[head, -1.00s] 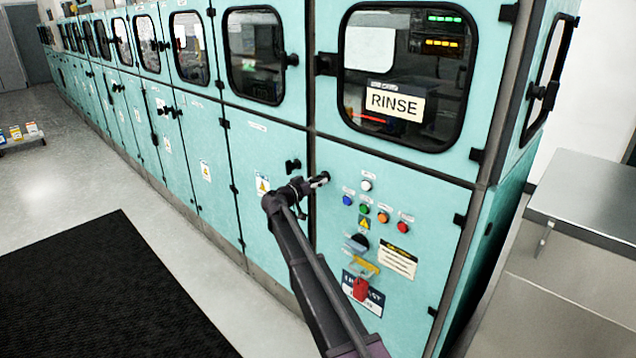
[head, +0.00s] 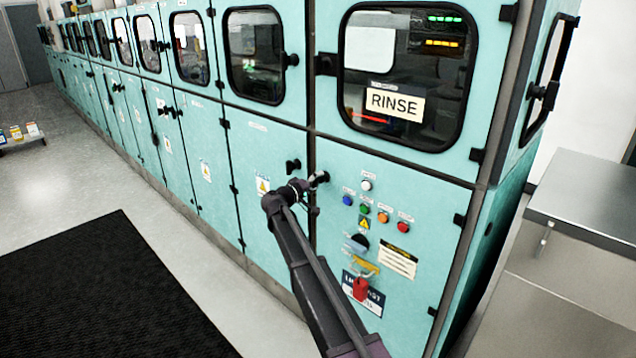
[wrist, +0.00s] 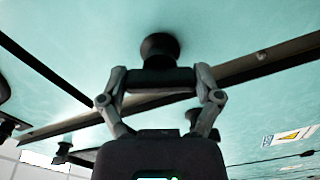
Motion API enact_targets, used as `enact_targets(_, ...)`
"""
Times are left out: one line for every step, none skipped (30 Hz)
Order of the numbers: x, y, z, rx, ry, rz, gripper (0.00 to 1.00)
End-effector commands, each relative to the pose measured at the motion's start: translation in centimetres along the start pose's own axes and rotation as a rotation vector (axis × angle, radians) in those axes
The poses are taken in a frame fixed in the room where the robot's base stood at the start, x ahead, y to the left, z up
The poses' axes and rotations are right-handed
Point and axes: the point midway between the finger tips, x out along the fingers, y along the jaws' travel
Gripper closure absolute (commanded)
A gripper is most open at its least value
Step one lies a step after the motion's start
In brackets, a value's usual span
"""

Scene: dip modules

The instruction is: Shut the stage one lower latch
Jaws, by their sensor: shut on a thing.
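The latch is a black round-based handle beside the vertical seam of the lower teal panel, under the RINSE window. It shows in the head view (head: 321,177) and in the wrist view (wrist: 158,76). My gripper (wrist: 161,82) is shut on the latch's bar, with one finger at each end of it. In the head view my gripper (head: 308,194) is at the panel, and my wrist hides part of the area around the latch. I see no lettering that names the latch's stage.
Another black latch (head: 293,165) sits just left of the seam. A steel table (head: 590,195) stands at far right.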

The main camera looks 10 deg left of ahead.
Motion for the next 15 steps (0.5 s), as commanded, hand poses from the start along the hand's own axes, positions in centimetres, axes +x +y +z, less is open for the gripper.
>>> enact_targets(0.02, 0.04, 0.17, -0.044, -0.004, 0.001, 0.65)
enact_targets(0.02, 0.04, 0.17, -0.072, -0.004, 0.001, 0.65)
enact_targets(0.02, 0.04, 0.17, -0.108, -0.004, 0.000, 0.65)
enact_targets(0.02, 0.04, 0.17, -0.134, -0.004, 0.000, 0.65)
enact_targets(0.02, 0.04, 0.18, -0.160, -0.004, 0.000, 0.65)
enact_targets(0.02, 0.04, 0.17, -0.193, -0.005, 0.000, 0.65)
enact_targets(0.02, 0.04, 0.17, -0.217, -0.005, 0.000, 0.65)
enact_targets(0.03, 0.04, 0.18, -0.239, -0.005, 0.000, 0.65)
enact_targets(0.03, 0.04, 0.18, -0.267, -0.005, 0.000, 0.65)
enact_targets(0.03, 0.04, 0.18, -0.287, -0.005, 0.000, 0.65)
enact_targets(0.03, 0.04, 0.18, -0.306, -0.005, 0.000, 0.65)
enact_targets(0.03, 0.04, 0.19, -0.328, -0.005, 0.000, 0.65)
enact_targets(0.04, 0.04, 0.18, -0.344, -0.005, 0.000, 0.65)
enact_targets(0.04, 0.04, 0.19, -0.357, -0.005, 0.000, 0.65)
enact_targets(0.04, 0.04, 0.19, -0.375, -0.005, 0.000, 0.65)
